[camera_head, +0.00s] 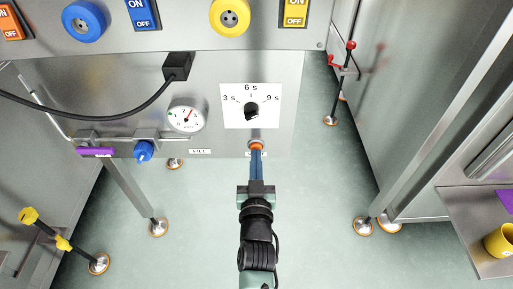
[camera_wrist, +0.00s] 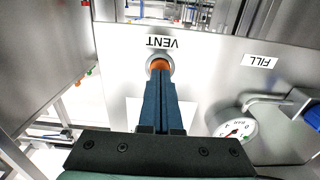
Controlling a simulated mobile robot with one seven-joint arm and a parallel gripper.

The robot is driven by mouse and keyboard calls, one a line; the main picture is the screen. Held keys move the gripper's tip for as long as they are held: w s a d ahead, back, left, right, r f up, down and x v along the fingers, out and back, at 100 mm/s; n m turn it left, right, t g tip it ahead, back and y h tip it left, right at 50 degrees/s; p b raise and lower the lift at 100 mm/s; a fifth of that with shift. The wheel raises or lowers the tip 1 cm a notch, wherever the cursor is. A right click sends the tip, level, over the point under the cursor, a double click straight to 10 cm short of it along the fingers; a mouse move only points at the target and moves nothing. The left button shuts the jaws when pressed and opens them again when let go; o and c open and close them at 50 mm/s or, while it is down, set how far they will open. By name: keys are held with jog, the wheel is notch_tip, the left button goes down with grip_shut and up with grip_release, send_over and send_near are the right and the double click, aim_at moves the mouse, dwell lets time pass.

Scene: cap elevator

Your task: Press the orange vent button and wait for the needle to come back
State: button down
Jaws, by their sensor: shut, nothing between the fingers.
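The orange vent button (camera_head: 256,146) sits in a metal ring near the lower edge of the steel panel, below the white timer dial (camera_head: 250,106). In the wrist view the button (camera_wrist: 159,65) shows beside the VENT label (camera_wrist: 162,43). My gripper (camera_head: 256,153) is shut and empty, with its blue fingertips (camera_wrist: 158,80) at the button and covering part of it. I cannot tell whether the button is pushed in. The round gauge (camera_head: 186,115) is left of the dial; its red needle points up and to the right. The gauge (camera_wrist: 236,132) also shows in the wrist view.
A blue knob (camera_head: 143,151) and a purple handle (camera_head: 95,152) are on the pipework at left. A black plug (camera_head: 177,66) with a cable hangs above the gauge. A yellow mug (camera_head: 499,241) stands on a shelf at far right. The floor below the panel is open.

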jog(key=shift+w, duration=0.55)
dwell(0.4)
jog(key=shift+s, duration=0.1)
jog(key=shift+s+b, duration=1.3)
jog(key=shift+s, duration=1.4)
